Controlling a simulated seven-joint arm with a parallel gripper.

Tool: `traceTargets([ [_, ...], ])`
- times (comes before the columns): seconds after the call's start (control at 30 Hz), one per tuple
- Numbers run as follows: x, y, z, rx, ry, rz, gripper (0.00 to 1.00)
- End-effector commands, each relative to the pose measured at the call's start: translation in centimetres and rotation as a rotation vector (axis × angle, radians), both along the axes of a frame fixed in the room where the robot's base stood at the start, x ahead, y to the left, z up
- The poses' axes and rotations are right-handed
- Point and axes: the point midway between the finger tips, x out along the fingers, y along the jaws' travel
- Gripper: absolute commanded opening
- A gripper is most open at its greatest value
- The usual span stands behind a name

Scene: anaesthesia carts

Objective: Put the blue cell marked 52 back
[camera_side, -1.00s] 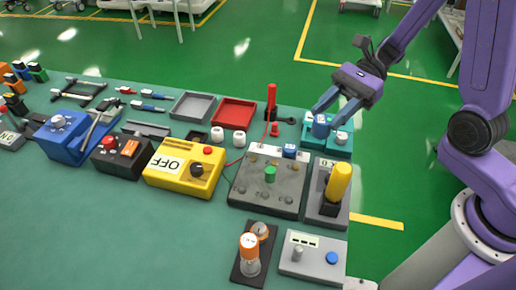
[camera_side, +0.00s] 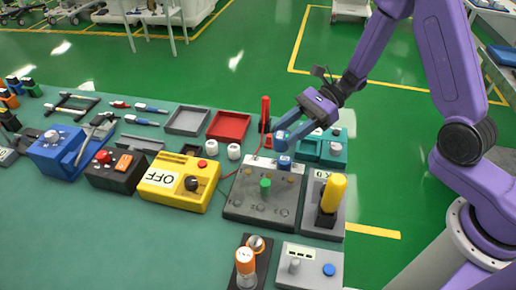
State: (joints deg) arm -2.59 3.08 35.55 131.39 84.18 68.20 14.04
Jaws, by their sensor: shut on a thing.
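My gripper (camera_side: 288,130) is shut on a small blue cell (camera_side: 281,138), held in the air above the back edge of the grey board (camera_side: 262,210). Any number on the held cell is too small to read. A second blue cell (camera_side: 285,161) with a light marking sits on the board's back strip, just below the held one in the picture. The teal unit (camera_side: 330,155) stands to the right, behind the board, with a round pale-topped part at its right; my fingers partly hide its left side.
A red upright handle (camera_side: 265,112) stands close to the left of my gripper. A yellow handle (camera_side: 333,192) rises on the grey box at right. The yellow OFF box (camera_side: 180,182), red tray (camera_side: 228,125) and white cylinders (camera_side: 234,151) lie left. Bare table is at front left.

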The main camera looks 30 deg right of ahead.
Motion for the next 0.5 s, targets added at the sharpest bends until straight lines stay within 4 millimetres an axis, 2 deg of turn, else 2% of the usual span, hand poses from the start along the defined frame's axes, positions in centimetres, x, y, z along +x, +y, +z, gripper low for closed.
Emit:
traceTargets([
  [0.2, 3.8, 1.8, -2.1, 0.001, 0.002, 0.001, 0.04],
  [0.5, 6.7, 3.1, -6.1, 0.001, 0.003, 0.001, 0.04],
])
